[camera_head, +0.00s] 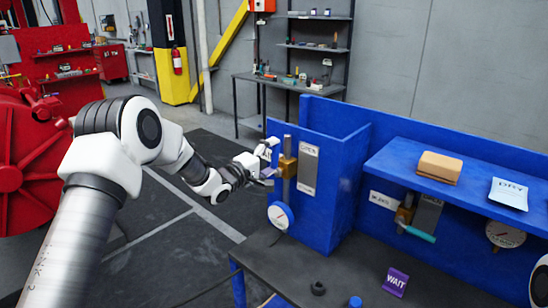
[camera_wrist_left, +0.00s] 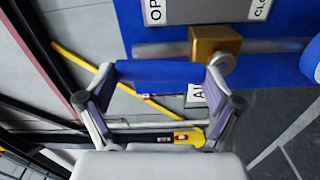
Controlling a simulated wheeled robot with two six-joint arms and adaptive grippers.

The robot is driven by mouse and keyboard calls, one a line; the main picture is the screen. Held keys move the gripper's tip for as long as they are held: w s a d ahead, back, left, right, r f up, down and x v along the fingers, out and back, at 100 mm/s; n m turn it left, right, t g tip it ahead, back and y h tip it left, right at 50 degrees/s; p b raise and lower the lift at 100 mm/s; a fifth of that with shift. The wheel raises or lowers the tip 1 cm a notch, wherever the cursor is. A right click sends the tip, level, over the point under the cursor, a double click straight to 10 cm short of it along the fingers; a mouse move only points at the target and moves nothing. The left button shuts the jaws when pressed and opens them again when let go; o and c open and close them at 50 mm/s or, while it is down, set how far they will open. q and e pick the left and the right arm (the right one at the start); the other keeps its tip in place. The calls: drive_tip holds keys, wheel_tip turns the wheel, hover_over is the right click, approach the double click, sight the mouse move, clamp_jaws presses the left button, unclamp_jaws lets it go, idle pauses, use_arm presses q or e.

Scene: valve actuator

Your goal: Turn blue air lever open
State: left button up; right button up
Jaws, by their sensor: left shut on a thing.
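A brass valve (camera_head: 288,166) sits on a vertical pipe (camera_head: 287,189) at the left end of the blue bench. A label plate (camera_head: 308,170) marked for open and closed is beside it. In the left wrist view the brass valve body (camera_wrist_left: 213,45) is at upper right, and the blue lever (camera_wrist_left: 160,73) spans between the fingertips. My left gripper (camera_head: 267,161) is at the left side of the valve. In the left wrist view my left gripper (camera_wrist_left: 160,80) is shut on the blue lever. The lever's far end is hard to see in the head view.
A round gauge (camera_head: 281,215) is below the valve. Another valve with a teal lever (camera_head: 418,234) is under the shelf at right. A brown block (camera_head: 439,167) and a DRY card (camera_head: 508,193) lie on the shelf. A purple WAIT sign (camera_head: 396,281) stands on the dark bench top.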

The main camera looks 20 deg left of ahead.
use_arm(q)
drive_tip(key=shift+w+a+n, duration=0.1)
drive_tip(key=shift+a+n, duration=0.1)
drive_tip(key=shift+n, duration=0.2)
drive_tip(key=o, duration=1.4)
drive_tip(key=shift+w+d, duration=0.25)
drive_tip(key=v, duration=1.2)
